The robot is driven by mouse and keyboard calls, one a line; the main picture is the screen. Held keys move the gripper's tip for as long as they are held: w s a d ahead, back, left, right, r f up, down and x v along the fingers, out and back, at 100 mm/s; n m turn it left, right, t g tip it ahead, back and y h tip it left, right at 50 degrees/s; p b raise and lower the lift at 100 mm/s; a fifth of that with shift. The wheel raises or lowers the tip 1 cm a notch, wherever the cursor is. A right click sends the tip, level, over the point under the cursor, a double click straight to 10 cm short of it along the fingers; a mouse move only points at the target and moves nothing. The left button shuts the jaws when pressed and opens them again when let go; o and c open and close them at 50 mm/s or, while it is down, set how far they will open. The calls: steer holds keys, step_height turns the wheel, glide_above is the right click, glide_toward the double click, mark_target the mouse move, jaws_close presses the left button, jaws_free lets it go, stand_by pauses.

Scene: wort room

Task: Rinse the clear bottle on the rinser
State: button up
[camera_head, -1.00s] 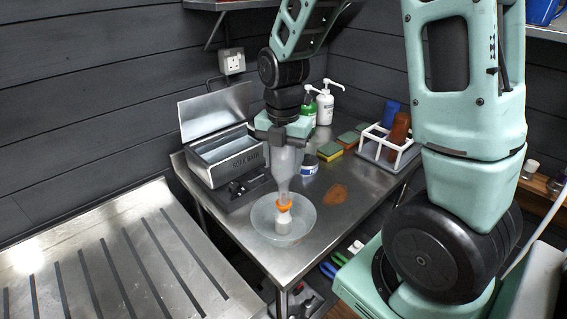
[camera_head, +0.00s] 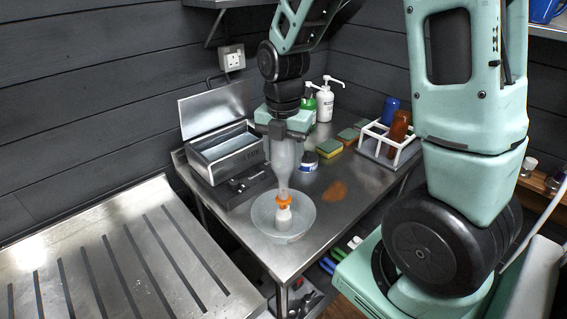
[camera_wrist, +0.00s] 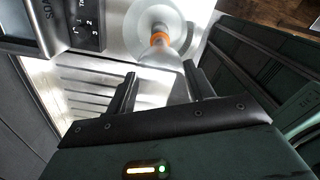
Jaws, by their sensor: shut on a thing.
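The clear bottle (camera_head: 284,155) is upside down, its neck pointing down over the rinser. The rinser is a pale round bowl (camera_head: 262,222) with a white post (camera_head: 284,217) and an orange piece (camera_head: 284,199) on top. The bottle's mouth is at the orange piece; whether they touch is unclear. My gripper (camera_head: 284,130) is shut on the bottle near its upturned base. In the wrist view my gripper's fingers (camera_wrist: 158,85) flank the see-through bottle, with the orange piece (camera_wrist: 158,39) and bowl beyond.
A steel box (camera_head: 228,155) with its lid open stands left of the bottle. Behind are a white pump bottle (camera_head: 325,105), a green bottle (camera_head: 308,103) and sponges (camera_head: 330,150). A white rack (camera_head: 372,145) holds blue and brown bottles. An orange-brown patch (camera_head: 335,190) marks the steel table.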

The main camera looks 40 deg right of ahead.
steer(key=shift+r+p, duration=3)
steer(key=shift+r, duration=0.45)
